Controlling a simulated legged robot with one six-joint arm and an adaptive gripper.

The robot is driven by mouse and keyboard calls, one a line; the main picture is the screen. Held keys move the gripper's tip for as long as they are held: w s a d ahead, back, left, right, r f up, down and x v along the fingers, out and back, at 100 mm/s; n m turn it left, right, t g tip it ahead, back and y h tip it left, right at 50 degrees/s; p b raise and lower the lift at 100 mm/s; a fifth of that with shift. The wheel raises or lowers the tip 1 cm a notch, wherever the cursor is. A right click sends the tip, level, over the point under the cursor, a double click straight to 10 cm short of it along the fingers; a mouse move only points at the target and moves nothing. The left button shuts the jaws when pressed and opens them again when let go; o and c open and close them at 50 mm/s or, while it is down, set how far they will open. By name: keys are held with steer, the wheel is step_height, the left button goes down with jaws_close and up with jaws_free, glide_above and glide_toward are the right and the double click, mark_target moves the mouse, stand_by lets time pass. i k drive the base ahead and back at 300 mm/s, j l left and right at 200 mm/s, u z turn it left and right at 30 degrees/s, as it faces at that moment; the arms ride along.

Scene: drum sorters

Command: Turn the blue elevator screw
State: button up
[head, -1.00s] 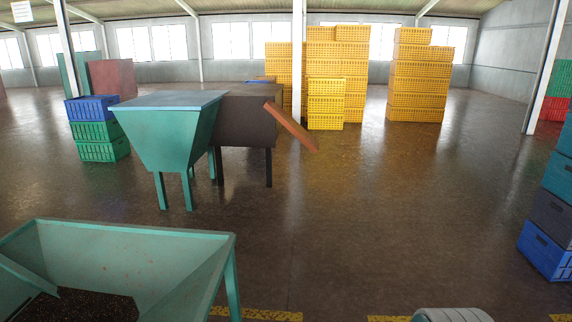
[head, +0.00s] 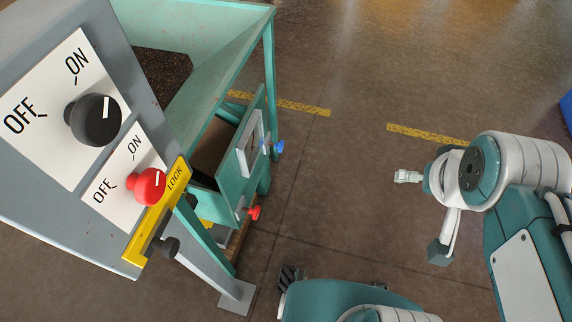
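The blue elevator screw (head: 278,147) has a blue knob that sticks out to the right from a teal upright plate (head: 242,160) below the hopper. A red screw (head: 254,212) sits lower on the same machine. My arm is folded at the right. A small white part at its left tip, which seems to be my gripper (head: 408,177), is well to the right of the blue screw and apart from it. Its fingers are too small and unclear to show whether they are open or shut.
A grey control box (head: 50,175) stands close at left, with a black knob (head: 93,119), a red knob (head: 147,186) and a yellow LOCK plate (head: 163,207). The teal hopper (head: 215,45) holds dark grains. Open floor with yellow lines (head: 425,133) lies between machine and arm.

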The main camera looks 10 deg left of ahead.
mark_target(280, 145)
steer(key=k+l, duration=0.35)
steer(key=k, duration=0.15)
steer(key=i+u, duration=0.15)
steer(key=u, duration=0.4)
steer(key=i+l+u, duration=0.6)
steer(key=i+l, duration=0.7)
steer(key=l, duration=0.15)
steer(key=i+l, duration=0.45)
steer(key=l, duration=0.15)
steer(key=j+u, duration=0.05)
